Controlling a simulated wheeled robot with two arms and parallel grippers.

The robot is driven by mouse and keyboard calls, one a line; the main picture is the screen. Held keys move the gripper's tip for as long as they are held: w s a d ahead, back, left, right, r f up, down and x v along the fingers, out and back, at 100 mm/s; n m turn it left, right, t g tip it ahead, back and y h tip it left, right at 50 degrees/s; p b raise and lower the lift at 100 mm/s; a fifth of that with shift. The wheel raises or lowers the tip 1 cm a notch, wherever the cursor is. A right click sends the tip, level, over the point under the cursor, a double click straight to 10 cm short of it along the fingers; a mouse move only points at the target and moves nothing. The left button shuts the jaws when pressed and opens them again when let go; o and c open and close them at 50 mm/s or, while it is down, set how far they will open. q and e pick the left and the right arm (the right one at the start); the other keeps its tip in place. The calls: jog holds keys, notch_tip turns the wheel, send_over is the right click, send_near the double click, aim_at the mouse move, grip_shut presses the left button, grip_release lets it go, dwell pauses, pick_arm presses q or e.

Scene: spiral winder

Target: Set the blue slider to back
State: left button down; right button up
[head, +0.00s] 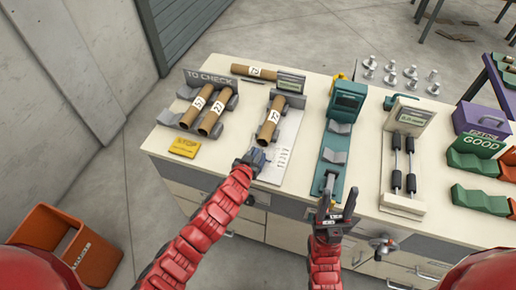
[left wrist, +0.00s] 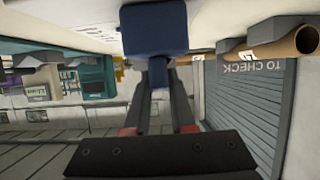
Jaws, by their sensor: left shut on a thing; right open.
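The blue slider (left wrist: 155,30) fills the top middle of the left wrist view as a dark blue block with a narrow stem. In the head view only a small bluish part (head: 258,155) shows at my left gripper. My left gripper (left wrist: 158,85) is shut on the slider's stem; in the head view it is at the front end of the white gauge plate (head: 289,141). A cardboard tube (head: 269,118) labelled 23 lies on that gauge, behind the slider. My right gripper (head: 334,190) is open and empty, in front of the teal device (head: 335,150).
The TO CHECK rack (head: 212,78) with two tubes stands left, a yellow STOP block (head: 185,147) before it. Another tube (head: 254,72) lies behind the gauge. A grey device with two rods (head: 404,150) and green GOOD trays (head: 476,160) stand right.

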pick_arm(q)
jog(key=shift+s+a+f, duration=0.1)
jog(key=shift+s, duration=0.15)
jog(key=c, duration=1)
grip_release()
jog(key=shift+o, duration=1.2)
jog(key=shift+s, duration=0.1)
